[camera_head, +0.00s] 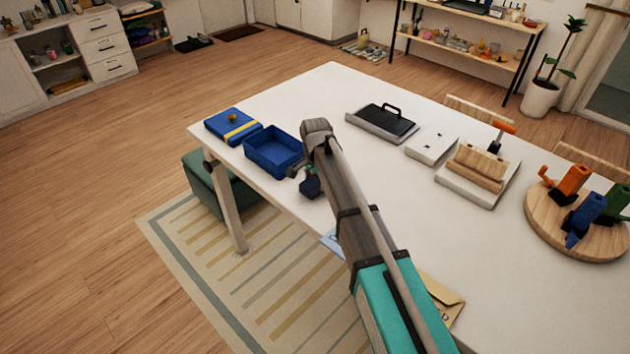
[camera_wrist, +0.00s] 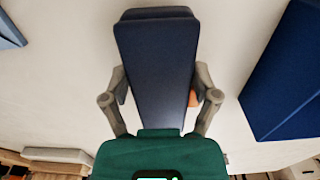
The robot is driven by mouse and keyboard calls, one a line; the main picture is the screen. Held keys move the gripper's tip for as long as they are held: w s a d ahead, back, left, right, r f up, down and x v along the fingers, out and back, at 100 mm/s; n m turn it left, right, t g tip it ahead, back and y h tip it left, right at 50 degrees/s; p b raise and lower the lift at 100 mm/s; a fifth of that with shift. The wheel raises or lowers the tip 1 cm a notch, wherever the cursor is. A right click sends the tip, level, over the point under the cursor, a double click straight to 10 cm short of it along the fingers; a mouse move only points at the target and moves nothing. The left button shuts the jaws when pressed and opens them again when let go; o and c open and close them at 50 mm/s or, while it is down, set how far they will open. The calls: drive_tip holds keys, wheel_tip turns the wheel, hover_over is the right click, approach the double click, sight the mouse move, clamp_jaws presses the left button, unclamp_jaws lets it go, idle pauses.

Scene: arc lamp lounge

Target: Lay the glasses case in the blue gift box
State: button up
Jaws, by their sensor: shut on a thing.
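The dark navy glasses case (camera_wrist: 156,60) is between the two grey fingers of my gripper (camera_wrist: 160,88) in the wrist view, and the fingers press on its sides. In the head view the case (camera_head: 311,187) shows small and partly hidden by my arm, near the table's front edge. My gripper (camera_head: 298,172) is beside the near right side of the blue gift box (camera_head: 262,165). The box is open at the top and looks empty. Part of the box (camera_wrist: 290,75) shows at the right of the wrist view, apart from the case.
A blue lid with a yellow band (camera_head: 230,127) lies left of the box on the white table (camera_head: 325,95). A black-topped tray (camera_head: 382,122), a white block (camera_head: 432,145), a wooden rack (camera_head: 478,167) and a round board (camera_head: 570,235) with coloured items stand further right. A tan envelope (camera_head: 442,292) lies near my arm.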

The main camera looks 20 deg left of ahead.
drive_tip(key=shift+r+p, duration=0.7)
drive_tip(key=shift+r, duration=0.2)
drive_tip(key=s+d+r+p, duration=0.7)
drive_tip(key=s+r+p, duration=0.3)
drive_tip(key=s, duration=0.2)
wheel_tip(320, 180, down, 3)
drive_tip(key=b, duration=0.3)
drive_tip(key=shift+s, duration=0.1)
idle(0.5)
